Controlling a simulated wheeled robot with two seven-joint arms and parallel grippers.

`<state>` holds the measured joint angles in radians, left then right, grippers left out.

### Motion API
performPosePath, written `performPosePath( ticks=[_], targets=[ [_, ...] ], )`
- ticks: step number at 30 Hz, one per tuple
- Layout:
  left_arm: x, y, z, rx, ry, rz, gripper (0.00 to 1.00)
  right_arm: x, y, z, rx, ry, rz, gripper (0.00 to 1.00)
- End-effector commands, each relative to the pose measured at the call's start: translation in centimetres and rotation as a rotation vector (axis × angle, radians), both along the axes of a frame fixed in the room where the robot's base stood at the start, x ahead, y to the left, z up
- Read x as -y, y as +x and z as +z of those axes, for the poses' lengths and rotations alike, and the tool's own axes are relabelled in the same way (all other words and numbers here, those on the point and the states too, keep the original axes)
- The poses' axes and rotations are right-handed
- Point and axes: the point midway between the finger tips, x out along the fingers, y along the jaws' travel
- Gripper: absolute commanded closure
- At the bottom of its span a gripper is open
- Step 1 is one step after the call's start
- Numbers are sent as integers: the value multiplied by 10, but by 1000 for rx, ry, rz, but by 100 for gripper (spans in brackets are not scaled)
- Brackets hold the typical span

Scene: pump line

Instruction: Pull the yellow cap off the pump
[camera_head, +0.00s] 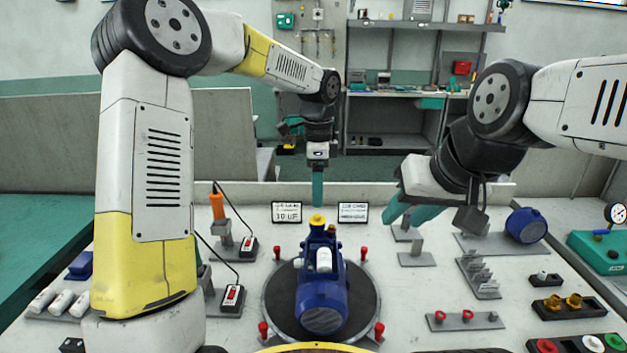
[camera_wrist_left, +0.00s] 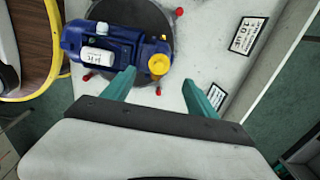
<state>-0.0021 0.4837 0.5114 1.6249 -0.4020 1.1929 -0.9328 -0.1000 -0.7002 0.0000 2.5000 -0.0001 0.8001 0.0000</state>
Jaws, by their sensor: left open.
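The blue pump (camera_head: 322,285) lies on a dark round turntable (camera_head: 276,308) in the middle of the bench, with a white label on its body. The yellow cap (camera_head: 317,221) sits on the pump's far end; it also shows in the left wrist view (camera_wrist_left: 158,64). My left gripper (camera_head: 318,204) is above and just behind the cap in the head view. In the left wrist view its teal fingers (camera_wrist_left: 160,84) are spread and empty, and the cap appears between and beyond their tips. My right gripper (camera_head: 404,214) hangs to the right of the pump, its fingers apart and empty.
Red pegs (camera_head: 363,253) stand around the turntable. Two white signs (camera_head: 287,212) stand behind the pump. Switch boxes (camera_head: 232,297) and an orange-handled tool (camera_head: 217,205) are at left. Metal brackets (camera_head: 417,258), a blue motor part (camera_head: 526,225) and fittings trays (camera_head: 569,308) are at right.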

Motion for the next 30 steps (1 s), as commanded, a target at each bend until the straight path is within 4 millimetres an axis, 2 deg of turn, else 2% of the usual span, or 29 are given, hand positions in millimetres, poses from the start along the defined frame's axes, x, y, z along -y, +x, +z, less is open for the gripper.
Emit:
performPosePath(
  ticks=[21, 30],
  targets=[
    [0, -1, -48, -2, 0, 3, 33, 0, 0, 0, 0, 0, 0, 64],
    [0, -1, -48, 0, 0, 4, 33, 0, 0, 0, 0, 0, 0, 64]
  ],
)
